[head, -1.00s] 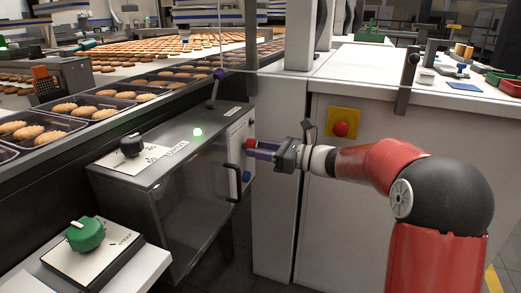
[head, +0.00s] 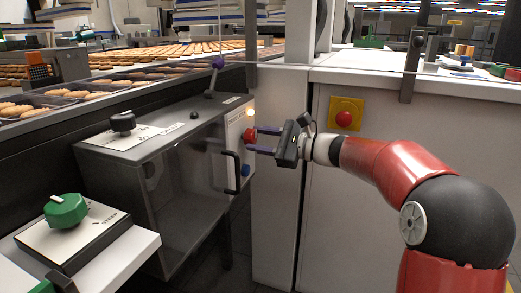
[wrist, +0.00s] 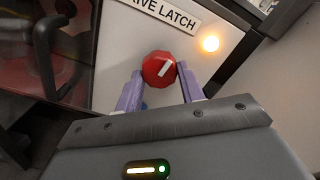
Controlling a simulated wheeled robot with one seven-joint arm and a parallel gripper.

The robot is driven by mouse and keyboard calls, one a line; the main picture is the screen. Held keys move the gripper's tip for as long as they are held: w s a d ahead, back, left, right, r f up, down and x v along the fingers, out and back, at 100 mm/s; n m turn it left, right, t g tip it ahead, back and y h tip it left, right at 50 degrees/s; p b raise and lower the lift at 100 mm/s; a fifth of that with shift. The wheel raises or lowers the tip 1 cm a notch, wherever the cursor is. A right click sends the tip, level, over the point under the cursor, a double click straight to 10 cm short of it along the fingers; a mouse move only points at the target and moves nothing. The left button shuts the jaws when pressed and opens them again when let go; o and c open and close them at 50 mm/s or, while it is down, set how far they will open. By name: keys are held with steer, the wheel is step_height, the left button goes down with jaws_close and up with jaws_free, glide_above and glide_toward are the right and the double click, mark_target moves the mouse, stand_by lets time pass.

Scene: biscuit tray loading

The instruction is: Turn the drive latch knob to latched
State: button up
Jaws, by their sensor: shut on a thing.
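The drive latch knob (head: 249,134) is red and sits on the white end panel of the grey machine box. In the wrist view the knob (wrist: 160,69) shows a white pointer line, tilted toward the upper right, below a label ending "IVE LATCH" (wrist: 160,13). My gripper (head: 253,139) reaches it from the right, its purple fingers on either side of the knob. In the wrist view my gripper (wrist: 159,74) is shut on the knob. An amber lamp (wrist: 211,43) is lit beside the label; it also shows in the head view (head: 250,112).
A black door handle (head: 232,172) and a blue button (head: 246,169) are close below the knob. The box top holds a black knob (head: 122,122), an unlit lamp (head: 194,114) and a purple-tipped lever (head: 214,75). A red emergency button (head: 343,119) is behind my arm.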

steer(key=shift+n+b, duration=0.65)
steer(key=shift+n, duration=0.25)
steer(key=o, duration=1)
steer(key=shift+c, duration=0.2)
steer(key=shift+d, duration=0.1)
steer(key=v, duration=0.7)
steer(key=shift+s+d, duration=0.15)
steer(key=shift+d, duration=0.15)
